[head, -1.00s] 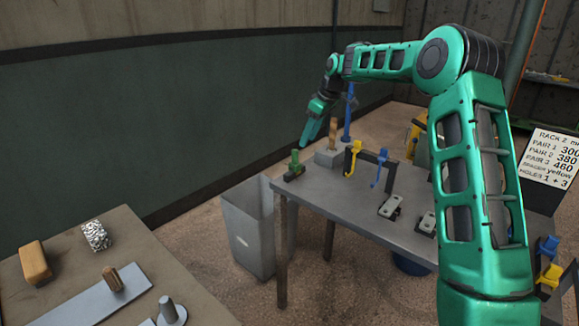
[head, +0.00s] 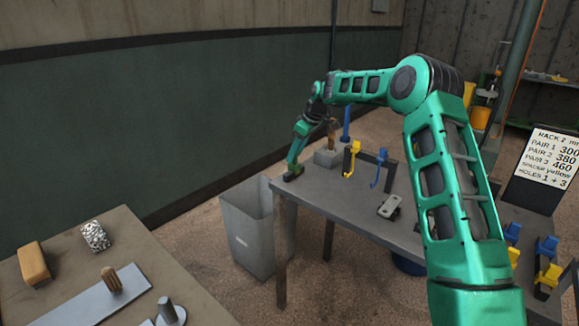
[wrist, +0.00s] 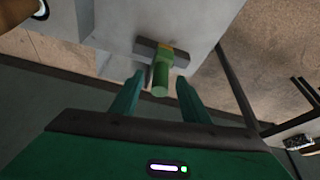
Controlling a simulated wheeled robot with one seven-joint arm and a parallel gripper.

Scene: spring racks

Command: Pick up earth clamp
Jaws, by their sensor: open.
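The earth clamp (wrist: 163,70) has a green handle with a yellow patch on a dark crossbar. It sits at the near left corner of the grey table (head: 330,205). In the head view the clamp (head: 293,176) is partly hidden by my gripper (head: 296,157), which comes down on it from above. In the wrist view my gripper (wrist: 160,80) is open, with one finger on each side of the green handle. I cannot tell whether a finger touches it.
A grey bin (head: 247,235) stands below the table's left edge. A grey block with a wooden handle (head: 328,157) is just behind the clamp. A brown bench (head: 60,285) is at the near left.

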